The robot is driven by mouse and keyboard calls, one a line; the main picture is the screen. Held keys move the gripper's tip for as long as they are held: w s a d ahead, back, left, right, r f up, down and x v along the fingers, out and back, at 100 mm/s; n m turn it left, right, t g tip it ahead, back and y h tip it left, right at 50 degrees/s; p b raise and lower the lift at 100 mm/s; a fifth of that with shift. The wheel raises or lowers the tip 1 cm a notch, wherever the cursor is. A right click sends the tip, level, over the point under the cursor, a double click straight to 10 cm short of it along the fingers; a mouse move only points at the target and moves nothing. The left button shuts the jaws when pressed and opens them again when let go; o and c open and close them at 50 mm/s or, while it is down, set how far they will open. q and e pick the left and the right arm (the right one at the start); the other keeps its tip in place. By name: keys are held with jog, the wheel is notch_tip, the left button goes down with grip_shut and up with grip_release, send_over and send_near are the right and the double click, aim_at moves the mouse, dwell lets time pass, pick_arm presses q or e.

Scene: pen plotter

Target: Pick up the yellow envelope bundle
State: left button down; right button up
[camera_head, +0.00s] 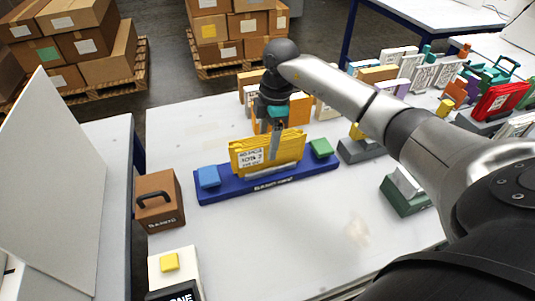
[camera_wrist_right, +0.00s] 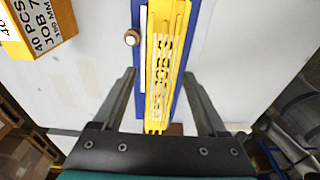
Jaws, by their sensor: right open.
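The yellow envelope bundle (camera_head: 255,158) stands upright on a long blue base (camera_head: 255,187) on the white table, with a white label on its front. A blue block (camera_head: 208,177) sits at the base's left end and a green block (camera_head: 320,148) at its right end. My right gripper (camera_head: 275,152) points down at the bundle, and one finger shows in front of it. In the right wrist view, its open fingers (camera_wrist_right: 158,75) lie on either side of the yellow bundle (camera_wrist_right: 168,60), with visible gaps. My left gripper is in neither view.
A brown handled box (camera_head: 160,200) stands left of the base. A yellow button on a white box (camera_head: 170,262) is at the front left. Orange and white bundles (camera_head: 299,110) stand behind, and a dark green holder (camera_head: 405,195) is at right. The table's front middle is clear.

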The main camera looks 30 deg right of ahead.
aim_at(266, 149)
jog(key=f, duration=0.3)
jog(key=shift+a+f+b, duration=0.1)
jog(key=shift+a+b, duration=0.1)
jog(key=shift+b, duration=0.1)
grip_shut()
dwell(0.4)
